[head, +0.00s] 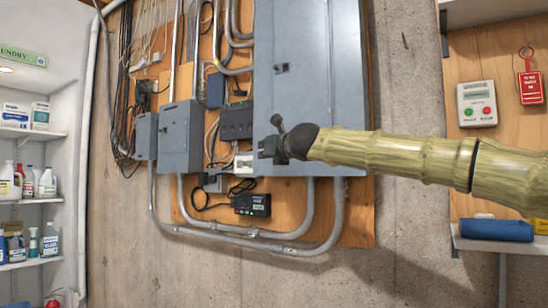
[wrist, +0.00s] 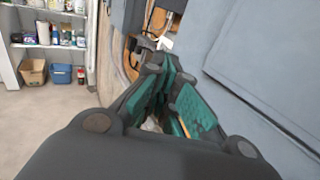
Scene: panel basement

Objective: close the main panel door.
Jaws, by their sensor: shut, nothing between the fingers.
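The main panel (head: 300,100) is a large grey metal box on the plywood backing, upper middle in the head view. Its door (head: 290,35) has a small dark latch (head: 282,68) near the left edge. The door looks flat against the box, but I cannot tell whether it is fully shut. My gripper (head: 266,148) is in front of the panel's lower left part, shut and empty; my arm reaches in from the right and hides some of the panel. In the wrist view, the gripper's green-padded fingers (wrist: 178,90) point along the grey panel surface (wrist: 265,50), which fills the right side.
Smaller grey boxes (head: 180,138), cables and conduits (head: 250,232) are left of and below the panel. A shelf with bottles (head: 30,200) stands far left. A red-and-green button box (head: 477,104) and a blue object (head: 496,230) are at right. Bare floor (wrist: 45,110) shows in the wrist view.

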